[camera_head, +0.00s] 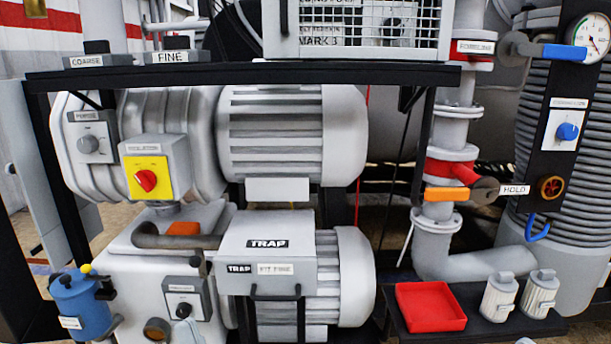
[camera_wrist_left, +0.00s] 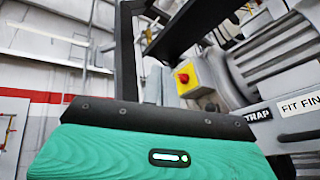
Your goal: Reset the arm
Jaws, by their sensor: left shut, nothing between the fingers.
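In the left wrist view, a broad teal part with a dark strip along its far edge fills the bottom; I take it as my left gripper (camera_wrist_left: 150,116). It is shut with nothing held. It faces the pump frame, with the yellow switch box (camera_wrist_left: 190,77) beyond it to the right. No arm or gripper of mine can be made out with certainty in the head view. My right gripper is not in view.
In the head view, the black frame (camera_head: 240,75) surrounds the grey pumps (camera_head: 290,135). The yellow switch box (camera_head: 148,178) has a red knob. A blue canister (camera_head: 80,298) stands lower left. A red tray (camera_head: 430,306) and two ribbed canisters (camera_head: 499,298) sit lower right.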

